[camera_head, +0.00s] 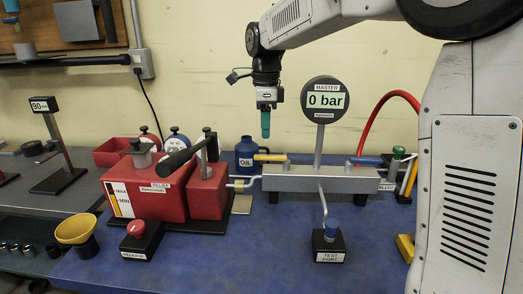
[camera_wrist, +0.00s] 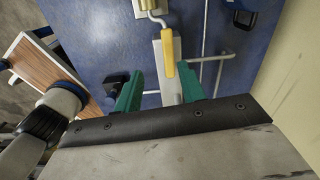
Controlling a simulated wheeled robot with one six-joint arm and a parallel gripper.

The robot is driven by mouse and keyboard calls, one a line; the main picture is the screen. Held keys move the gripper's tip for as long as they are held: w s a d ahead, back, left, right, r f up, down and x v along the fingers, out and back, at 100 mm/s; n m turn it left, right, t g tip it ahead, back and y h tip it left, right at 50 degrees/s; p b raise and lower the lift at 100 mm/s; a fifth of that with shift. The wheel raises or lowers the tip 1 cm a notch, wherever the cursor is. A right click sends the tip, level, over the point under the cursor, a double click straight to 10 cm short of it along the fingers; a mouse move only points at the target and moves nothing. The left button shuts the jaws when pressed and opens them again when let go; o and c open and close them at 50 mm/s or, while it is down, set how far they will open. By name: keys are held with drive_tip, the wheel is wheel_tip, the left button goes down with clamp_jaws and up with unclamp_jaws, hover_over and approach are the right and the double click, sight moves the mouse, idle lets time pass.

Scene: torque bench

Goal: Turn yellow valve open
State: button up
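The yellow valve handle (camera_head: 270,157) lies level along the top left end of the grey manifold bar (camera_head: 320,182), roughly in line with it. In the wrist view the yellow handle (camera_wrist: 168,52) runs up the picture along the bar. My gripper (camera_head: 265,122) points down above the handle, with a clear gap below its teal tips. In the wrist view my gripper (camera_wrist: 160,78) is open and empty, its green fingers to either side of the handle's line. The gauge (camera_head: 325,98) above the bar reads 0 bar.
A blue handle (camera_head: 367,160) sits on the bar's right end. The gauge post rises right of my gripper. A red pump (camera_head: 150,190) with a black lever (camera_head: 178,162) stands left. A blue oil bottle (camera_head: 244,154) stands behind. The blue mat in front is partly clear.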

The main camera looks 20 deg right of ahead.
sight(262, 155)
drive_tip(key=shift+w+a+f+m, duration=0.15)
drive_tip(key=shift+w+f+m, duration=0.2)
drive_tip(key=shift+w, duration=0.35)
drive_tip(key=shift+w+f, duration=0.15)
drive_tip(key=shift+f, duration=0.05)
wheel_tip(262, 155, down, 7)
drive_tip(key=shift+f, duration=0.2)
clamp_jaws()
